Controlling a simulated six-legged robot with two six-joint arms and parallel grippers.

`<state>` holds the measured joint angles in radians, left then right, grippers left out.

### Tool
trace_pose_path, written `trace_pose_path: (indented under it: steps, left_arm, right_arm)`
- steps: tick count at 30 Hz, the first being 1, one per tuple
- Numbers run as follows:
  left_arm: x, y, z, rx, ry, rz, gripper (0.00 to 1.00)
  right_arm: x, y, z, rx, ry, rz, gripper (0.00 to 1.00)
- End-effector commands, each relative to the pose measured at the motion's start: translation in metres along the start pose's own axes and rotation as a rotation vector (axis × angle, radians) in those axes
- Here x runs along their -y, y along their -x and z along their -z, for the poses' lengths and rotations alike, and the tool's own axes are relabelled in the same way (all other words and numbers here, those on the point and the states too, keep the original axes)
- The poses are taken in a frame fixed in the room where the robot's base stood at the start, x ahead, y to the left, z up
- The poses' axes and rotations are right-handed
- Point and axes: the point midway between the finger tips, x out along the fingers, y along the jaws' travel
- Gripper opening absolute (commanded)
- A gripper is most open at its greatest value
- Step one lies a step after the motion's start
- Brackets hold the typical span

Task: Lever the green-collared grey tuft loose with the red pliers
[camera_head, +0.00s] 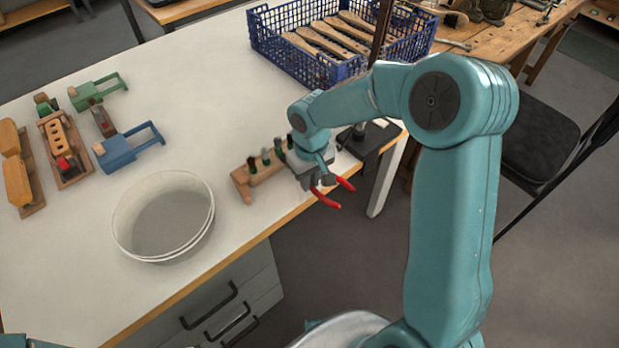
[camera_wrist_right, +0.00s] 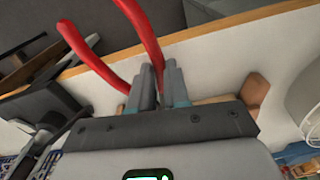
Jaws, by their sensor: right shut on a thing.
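My right gripper (camera_head: 318,182) is shut on the red pliers (camera_head: 326,199) near the front edge of the table. Their red handles point out past the edge; their jaws are hidden by the gripper. In the right wrist view the pliers (camera_wrist_right: 93,60) stick out from between the fingers (camera_wrist_right: 158,88). A wooden block (camera_head: 243,184) stands just left of the gripper with several upright tufts (camera_head: 265,156) in a row, some dark, some green. The gripper covers its right end. I cannot tell which is the green-collared grey tuft. My left gripper is out of view.
A white bowl (camera_head: 164,215) stands left of the block. Wooden, green and blue tools (camera_head: 127,148) lie at the far left. A blue crate (camera_head: 290,63) with wooden handles stands at the back. A dark stand (camera_head: 372,140) is right of the gripper. The table middle is clear.

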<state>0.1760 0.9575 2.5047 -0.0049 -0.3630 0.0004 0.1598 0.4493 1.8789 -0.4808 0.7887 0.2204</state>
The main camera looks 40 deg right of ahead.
Motion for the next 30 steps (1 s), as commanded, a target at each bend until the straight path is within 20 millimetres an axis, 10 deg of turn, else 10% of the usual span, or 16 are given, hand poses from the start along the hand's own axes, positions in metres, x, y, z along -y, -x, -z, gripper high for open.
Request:
trace_pose_path:
  steps: [30]
  left_arm:
    - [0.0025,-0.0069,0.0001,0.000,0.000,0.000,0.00]
  right_arm:
    - [-0.0004,-0.0022,-0.0005,-0.021,0.000,0.007,0.00]
